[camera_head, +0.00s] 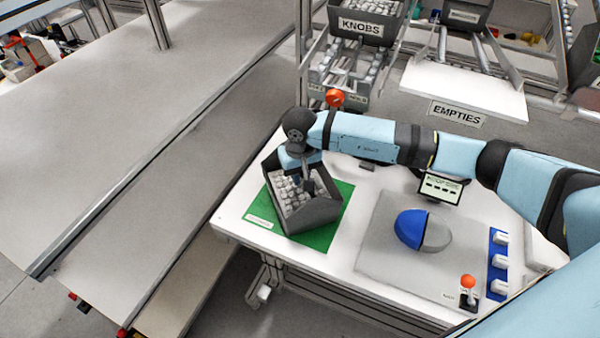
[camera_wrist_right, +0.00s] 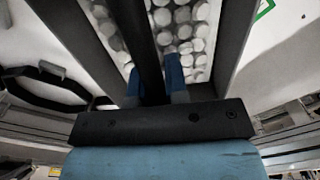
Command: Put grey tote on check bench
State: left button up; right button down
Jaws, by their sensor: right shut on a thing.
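The grey tote (camera_head: 308,214) sits over the green mat (camera_head: 330,234) on the white bench (camera_head: 345,262); I cannot tell whether it touches the mat. It is full of round white knobs (camera_head: 287,196). My right gripper (camera_head: 308,184) reaches down into the tote from above and is shut on its dark centre handle. In the right wrist view, the blue fingers of my right gripper (camera_wrist_right: 157,88) straddle the dark handle bar (camera_wrist_right: 139,40), with white knobs (camera_wrist_right: 185,30) on both sides. My left gripper is not in view.
A rack with a KNOBS bin (camera_head: 361,27) and an EMPTIES shelf (camera_head: 460,85) stands behind. A long grey surface (camera_head: 120,120) runs along the left.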

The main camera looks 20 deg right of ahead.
jog(key=shift+r, duration=0.1)
jog(key=shift+f, duration=0.2)
jog(key=c, duration=1.1)
grip_release()
jog(key=shift+r, duration=0.1)
jog(key=shift+r, duration=0.25)
notch_tip(320, 180, up, 10)
jog(key=shift+r+b, duration=0.2)
jog(key=shift+b, duration=0.6)
jog(key=shift+r, duration=0.65)
